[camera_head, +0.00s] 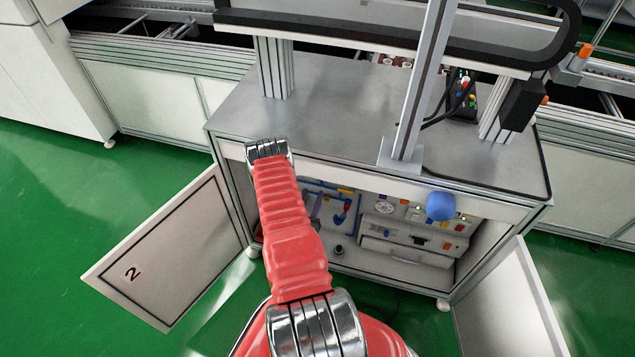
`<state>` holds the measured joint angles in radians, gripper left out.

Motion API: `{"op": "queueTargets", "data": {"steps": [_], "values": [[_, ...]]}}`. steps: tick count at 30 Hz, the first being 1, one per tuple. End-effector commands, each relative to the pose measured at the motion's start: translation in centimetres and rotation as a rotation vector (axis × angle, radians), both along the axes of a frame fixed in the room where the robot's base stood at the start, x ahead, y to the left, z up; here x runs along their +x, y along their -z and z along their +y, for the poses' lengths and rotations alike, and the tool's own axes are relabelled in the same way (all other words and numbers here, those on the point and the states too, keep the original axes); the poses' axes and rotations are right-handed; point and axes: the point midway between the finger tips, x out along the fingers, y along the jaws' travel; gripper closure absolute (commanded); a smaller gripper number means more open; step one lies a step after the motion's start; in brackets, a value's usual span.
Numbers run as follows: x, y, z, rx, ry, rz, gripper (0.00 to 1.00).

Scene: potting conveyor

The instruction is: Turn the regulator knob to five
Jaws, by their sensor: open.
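An open cabinet under the grey machine table (330,130) holds fittings. Inside are blue tubing (343,217), a white round dial (383,208) and a small dark round part (338,251). A blue rounded knob-like thing (440,206) shows in front of the cabinet's upper right. I cannot tell which of these is the regulator knob, and no number can be read. My red arm reaches up to the cabinet's upper left front edge and covers part of its left interior. My gripper does not show; the arm's far end is hidden.
The left cabinet door (160,255), marked 2, and the right door (510,310) stand open on both sides. An upright metal post (420,85) stands on the table. Conveyor frames (165,50) run behind. Green floor (45,215) is clear at the left.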

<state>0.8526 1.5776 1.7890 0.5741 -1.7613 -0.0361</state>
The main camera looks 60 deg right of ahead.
Motion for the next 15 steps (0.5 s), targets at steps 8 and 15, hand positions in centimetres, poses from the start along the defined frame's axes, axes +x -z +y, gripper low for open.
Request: {"op": "queueTargets", "data": {"steps": [8, 15], "values": [[0.6, 0.0, -4.4, -0.001, 0.001, -0.002, 0.6], [1.1, 0.0, -6.9, 0.0, -0.001, -0.001, 0.6]]}}
